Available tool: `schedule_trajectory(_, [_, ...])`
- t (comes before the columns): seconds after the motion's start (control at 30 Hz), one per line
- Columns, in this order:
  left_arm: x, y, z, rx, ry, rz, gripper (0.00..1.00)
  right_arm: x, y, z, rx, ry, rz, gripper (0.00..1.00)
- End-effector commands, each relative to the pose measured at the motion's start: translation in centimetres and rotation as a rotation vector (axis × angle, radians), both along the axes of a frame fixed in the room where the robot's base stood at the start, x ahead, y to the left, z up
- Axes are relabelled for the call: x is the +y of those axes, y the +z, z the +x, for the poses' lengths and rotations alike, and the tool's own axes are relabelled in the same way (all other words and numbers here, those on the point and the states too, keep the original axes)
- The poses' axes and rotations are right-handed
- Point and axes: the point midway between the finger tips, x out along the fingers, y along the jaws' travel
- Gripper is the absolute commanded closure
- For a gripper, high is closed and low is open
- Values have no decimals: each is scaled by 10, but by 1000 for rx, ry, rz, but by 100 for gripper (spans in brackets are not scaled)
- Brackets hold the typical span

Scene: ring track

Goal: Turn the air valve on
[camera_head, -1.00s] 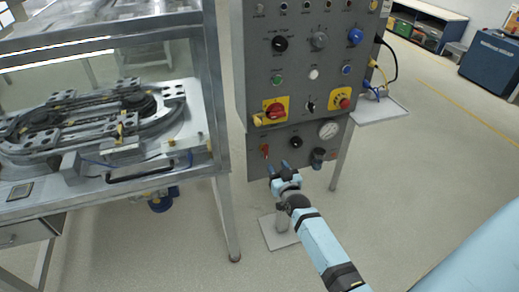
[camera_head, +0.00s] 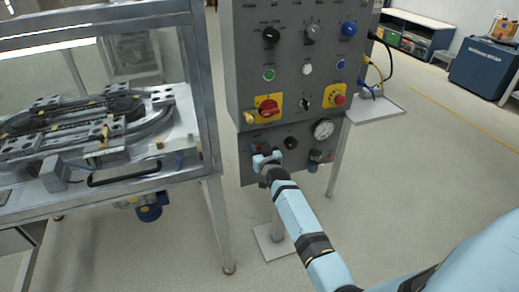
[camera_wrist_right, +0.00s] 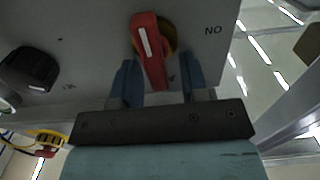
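The air valve is a red lever with a white stripe (camera_wrist_right: 152,50), on a yellowish hub low on the grey panel. In the right wrist view it lies nearly upright, slightly tilted, with an inverted "ON" label to its right. My right gripper (camera_head: 266,156) is at the panel's lower left and covers the valve in the head view. In the wrist view its two blue fingers (camera_wrist_right: 158,82) stand apart on either side of the lever's lower end, with gaps showing. Contact with the panel cannot be told. My left gripper is out of view.
The control panel (camera_head: 244,100) carries a red rotary switch on a yellow plate (camera_head: 268,108), a pressure gauge (camera_head: 323,129) and a black knob (camera_head: 290,143) near the gripper. The ring-track cabinet (camera_head: 207,120) stands to the left. Floor is open right of the panel.

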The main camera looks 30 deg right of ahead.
Motion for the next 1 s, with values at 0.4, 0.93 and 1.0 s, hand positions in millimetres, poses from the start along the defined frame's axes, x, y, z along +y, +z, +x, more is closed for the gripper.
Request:
schedule_trajectory(0.4, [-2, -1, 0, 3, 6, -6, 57, 0, -2, -1, 3, 0, 1, 100])
schedule_trajectory(0.93, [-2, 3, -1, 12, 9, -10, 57, -5, -5, -3, -38, 0, 205, 100])
schedule_trajectory(1.0, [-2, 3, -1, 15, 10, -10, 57, -6, -6, -4, -52, 0, 266, 100])
